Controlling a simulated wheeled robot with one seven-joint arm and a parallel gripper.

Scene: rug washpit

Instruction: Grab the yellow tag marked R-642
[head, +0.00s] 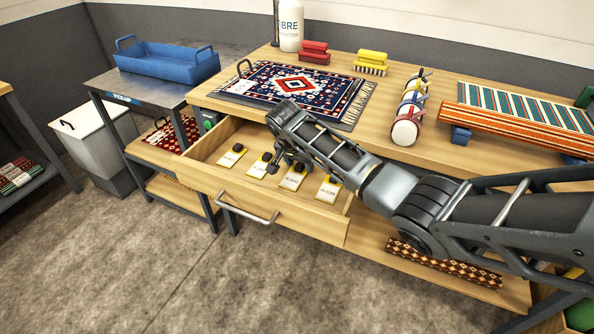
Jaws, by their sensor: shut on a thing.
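An open wooden drawer (215,178) under the bench top holds a row of yellow-edged tags with white labels and dark knobs. From left to right I see the first tag (231,157), the second tag (259,170), the third tag (292,180) and the fourth tag (328,191). The printing is too small to read, so I cannot tell which is R-642. My gripper (283,164) reaches down into the drawer at the second and third tags. It is shut on a tag there, seemingly the second; its fingers partly hide the contact.
A patterned rug (345,95) lies on the bench (400,150) above the drawer. A blue tray (165,62) sits on the left side table. The floor (170,270) in front is clear.

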